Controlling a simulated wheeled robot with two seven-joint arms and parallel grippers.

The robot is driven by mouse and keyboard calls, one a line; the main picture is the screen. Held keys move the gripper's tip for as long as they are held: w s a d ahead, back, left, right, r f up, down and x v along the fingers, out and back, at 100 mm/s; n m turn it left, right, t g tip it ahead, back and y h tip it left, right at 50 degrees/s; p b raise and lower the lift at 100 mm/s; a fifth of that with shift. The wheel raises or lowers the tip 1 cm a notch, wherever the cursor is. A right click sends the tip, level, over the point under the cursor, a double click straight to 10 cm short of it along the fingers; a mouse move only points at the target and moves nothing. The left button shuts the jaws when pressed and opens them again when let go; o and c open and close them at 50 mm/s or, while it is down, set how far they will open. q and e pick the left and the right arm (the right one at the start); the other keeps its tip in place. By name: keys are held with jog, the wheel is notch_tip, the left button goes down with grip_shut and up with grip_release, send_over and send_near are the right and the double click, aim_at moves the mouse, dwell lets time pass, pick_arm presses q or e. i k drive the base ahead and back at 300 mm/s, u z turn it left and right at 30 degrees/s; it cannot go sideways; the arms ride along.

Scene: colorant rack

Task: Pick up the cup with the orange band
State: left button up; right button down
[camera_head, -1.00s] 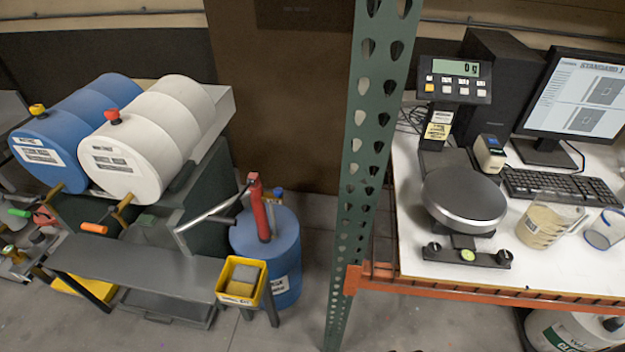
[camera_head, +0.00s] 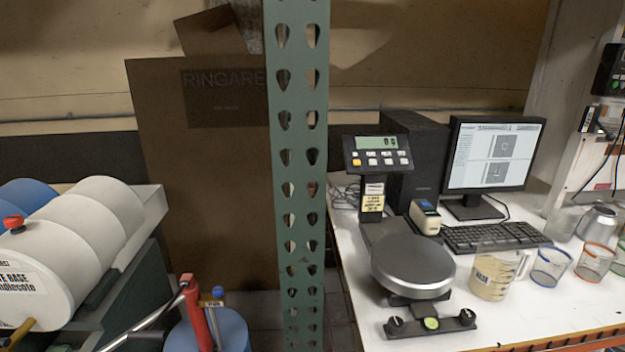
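A clear cup with an orange band (camera_head: 594,262) stands upright on the white table at the right of the head view. A clear cup with a blue band (camera_head: 550,267) stands just left of it. Another clear cup (camera_head: 619,258) is cut by the right edge, and its band looks greenish. Neither of my grippers is in view.
The white table (camera_head: 540,312) holds a scale (camera_head: 413,266), a measuring jug (camera_head: 492,274), a keyboard (camera_head: 495,236), a monitor (camera_head: 492,165) and a metal container (camera_head: 597,223). A green rack post (camera_head: 298,170) stands at the table's left. White and blue drums (camera_head: 95,240) are far left.

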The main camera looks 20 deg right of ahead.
aim_at(596, 258)
jog(key=z, duration=2.9)
jog(key=k, duration=0.55)
jog(key=z, duration=1.2)
jog(key=i, duration=2.6)
jog(key=u, duration=0.4)
jog(key=i, duration=1.05)
jog(key=u, duration=1.8)
jog(key=i, duration=0.75)
jog(key=u, duration=0.65)
